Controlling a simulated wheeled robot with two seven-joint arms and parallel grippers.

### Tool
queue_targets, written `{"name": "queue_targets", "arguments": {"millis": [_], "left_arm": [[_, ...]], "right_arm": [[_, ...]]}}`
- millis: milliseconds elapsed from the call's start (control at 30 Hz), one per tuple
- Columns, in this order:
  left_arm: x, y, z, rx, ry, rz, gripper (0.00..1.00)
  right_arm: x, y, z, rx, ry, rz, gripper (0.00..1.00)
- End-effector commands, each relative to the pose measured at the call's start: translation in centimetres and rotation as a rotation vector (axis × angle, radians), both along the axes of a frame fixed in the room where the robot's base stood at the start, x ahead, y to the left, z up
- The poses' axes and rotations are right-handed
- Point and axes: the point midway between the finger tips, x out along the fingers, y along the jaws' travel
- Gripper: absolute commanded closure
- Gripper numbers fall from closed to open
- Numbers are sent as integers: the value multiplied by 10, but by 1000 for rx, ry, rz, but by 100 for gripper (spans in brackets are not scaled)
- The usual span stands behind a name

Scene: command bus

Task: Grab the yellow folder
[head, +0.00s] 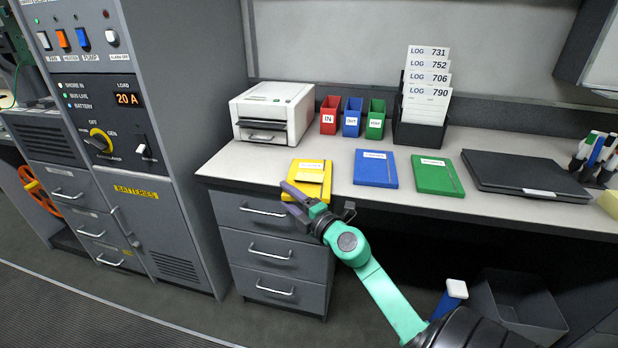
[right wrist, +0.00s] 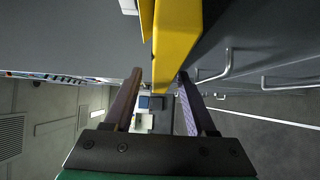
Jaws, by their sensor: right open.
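The yellow folder (head: 309,178) lies at the front left edge of the desk, its near side at the desk edge. My right gripper (head: 289,194) is at the folder's front left corner in the head view, with its purple-grey fingers partly over that corner. In the right wrist view, the yellow folder (right wrist: 174,45) reaches in from the top toward the space between the two open fingers (right wrist: 158,88). I cannot tell whether the fingers touch it. My left gripper is not in view.
A blue folder (head: 375,168) and a green folder (head: 436,174) lie to the right, then a black laptop (head: 527,174). A white printer (head: 272,112) stands behind. Drawers (head: 275,252) with handles are below the desk edge. A grey bin (head: 517,305) stands on the floor.

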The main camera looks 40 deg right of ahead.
Motion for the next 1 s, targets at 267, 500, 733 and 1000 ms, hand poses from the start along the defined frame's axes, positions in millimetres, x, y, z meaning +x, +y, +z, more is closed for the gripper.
{"name": "queue_targets", "arguments": {"millis": [267,500,733,1000], "left_arm": [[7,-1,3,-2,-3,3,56],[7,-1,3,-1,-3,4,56],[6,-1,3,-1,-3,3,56],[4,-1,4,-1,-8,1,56]], "right_arm": [[31,-1,0,-1,0,0,44],[30,-1,0,-1,0,0,93],[30,-1,1,-2,-1,-1,100],[30,-1,6,-2,-1,-1,100]]}}
